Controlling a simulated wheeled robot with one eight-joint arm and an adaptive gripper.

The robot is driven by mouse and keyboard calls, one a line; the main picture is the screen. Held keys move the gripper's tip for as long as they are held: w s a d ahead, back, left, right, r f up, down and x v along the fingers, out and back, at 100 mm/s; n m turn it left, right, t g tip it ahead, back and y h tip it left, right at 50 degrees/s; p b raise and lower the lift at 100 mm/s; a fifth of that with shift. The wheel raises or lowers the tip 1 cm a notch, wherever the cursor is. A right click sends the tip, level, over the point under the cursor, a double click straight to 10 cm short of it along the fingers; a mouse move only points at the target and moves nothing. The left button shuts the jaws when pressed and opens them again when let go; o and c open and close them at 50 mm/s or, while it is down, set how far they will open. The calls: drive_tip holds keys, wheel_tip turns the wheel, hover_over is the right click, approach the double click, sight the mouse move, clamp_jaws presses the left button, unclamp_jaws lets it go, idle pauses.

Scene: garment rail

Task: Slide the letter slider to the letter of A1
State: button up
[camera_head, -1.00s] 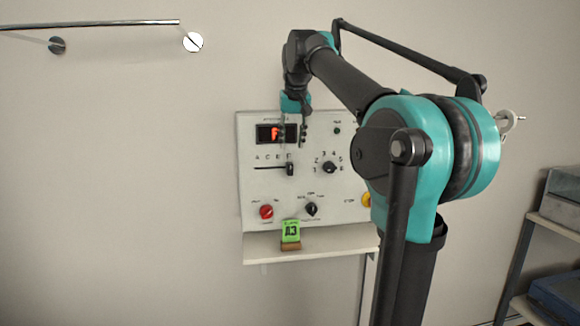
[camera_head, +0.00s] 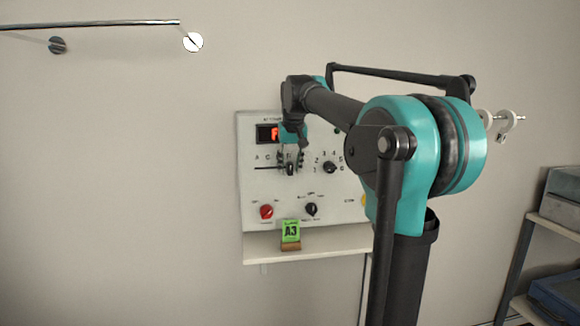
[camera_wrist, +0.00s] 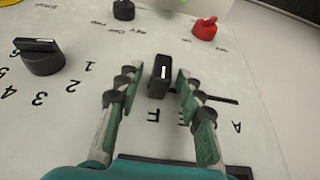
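The letter slider (camera_head: 290,169) is a small black knob in a dark horizontal slot on the grey panel (camera_head: 249,195), at the slot's right end in the head view, near the last letters. My gripper (camera_head: 290,159) is at the slider with its fingers pointing at the panel. In the wrist view, my open gripper (camera_wrist: 157,80) has the slider knob (camera_wrist: 160,76) between its fingertips. A gap shows on the left; the right finger is very close, and contact is unclear. The lit display (camera_head: 274,132) shows a red F, partly hidden. A green card (camera_head: 291,231) reads A3.
The panel also carries a black number dial (camera_head: 330,167), a red knob (camera_head: 267,211) and a black lower knob (camera_head: 312,209). The card stands on a pale shelf (camera_head: 340,243) under the panel. A metal rail (camera_head: 90,24) is on the wall at upper left.

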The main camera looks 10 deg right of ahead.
clamp_jaws()
drive_tip(key=a, duration=1.1)
drive_tip(key=shift+o, duration=0.3)
unclamp_jaws()
drive_tip(key=shift+a, duration=0.1)
drive_tip(key=shift+o, duration=0.3)
